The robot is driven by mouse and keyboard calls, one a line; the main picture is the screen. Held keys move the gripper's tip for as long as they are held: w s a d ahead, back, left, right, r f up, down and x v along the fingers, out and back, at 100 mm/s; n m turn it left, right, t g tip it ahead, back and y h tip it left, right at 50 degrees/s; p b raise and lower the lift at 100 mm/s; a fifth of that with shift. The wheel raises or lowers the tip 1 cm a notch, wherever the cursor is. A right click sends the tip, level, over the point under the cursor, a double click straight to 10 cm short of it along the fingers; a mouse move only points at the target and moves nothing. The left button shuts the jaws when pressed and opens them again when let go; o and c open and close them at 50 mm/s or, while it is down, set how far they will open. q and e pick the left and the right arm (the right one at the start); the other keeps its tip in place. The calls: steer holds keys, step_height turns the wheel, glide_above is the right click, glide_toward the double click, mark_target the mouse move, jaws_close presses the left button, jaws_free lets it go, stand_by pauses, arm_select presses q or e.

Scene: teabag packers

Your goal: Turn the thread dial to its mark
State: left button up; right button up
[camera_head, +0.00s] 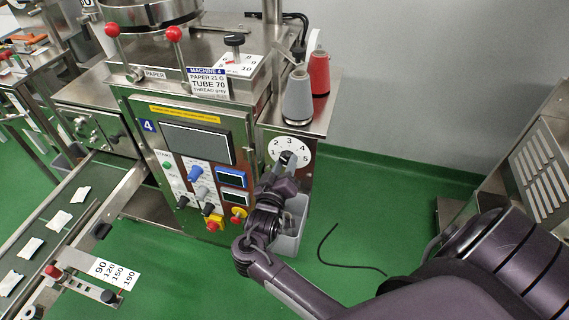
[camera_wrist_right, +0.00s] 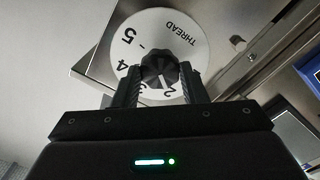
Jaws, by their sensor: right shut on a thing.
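The thread dial is a round white plate (camera_head: 302,149) with black numbers, on the steel side box of machine 4. In the right wrist view, the plate (camera_wrist_right: 190,25) reads THREAD upside down. Its black fluted knob (camera_wrist_right: 170,66) sits between the fingers of my right gripper (camera_wrist_right: 165,82). The gripper is shut on the knob. In the head view my right gripper (camera_head: 287,168) covers the lower part of the dial. I cannot tell which number the knob points at. My left gripper is not in view.
A sign (camera_head: 207,82) reads MACHINE 4, PAPER 21 G, TUBE 70 and a thread line. A grey cone (camera_head: 298,97) and a red cone (camera_head: 319,73) stand above the dial. A control panel (camera_head: 197,148) is left of it. A grey bin (camera_head: 290,240) stands below.

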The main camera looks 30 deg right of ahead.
steer(key=n+p, duration=0.4)
steer(key=p, duration=0.1)
steer(key=shift+d+r+n, duration=0.1)
steer(key=shift+r+n, duration=0.2)
steer(key=shift+n, duration=0.1)
steer(key=shift+f+n+p, duration=0.15)
steer(key=shift+n+p, duration=1.5)
steer(key=shift+n, duration=0.45)
steer(key=o, duration=1)
steer(key=shift+f, duration=0.1)
steer(key=shift+c, duration=0.2)
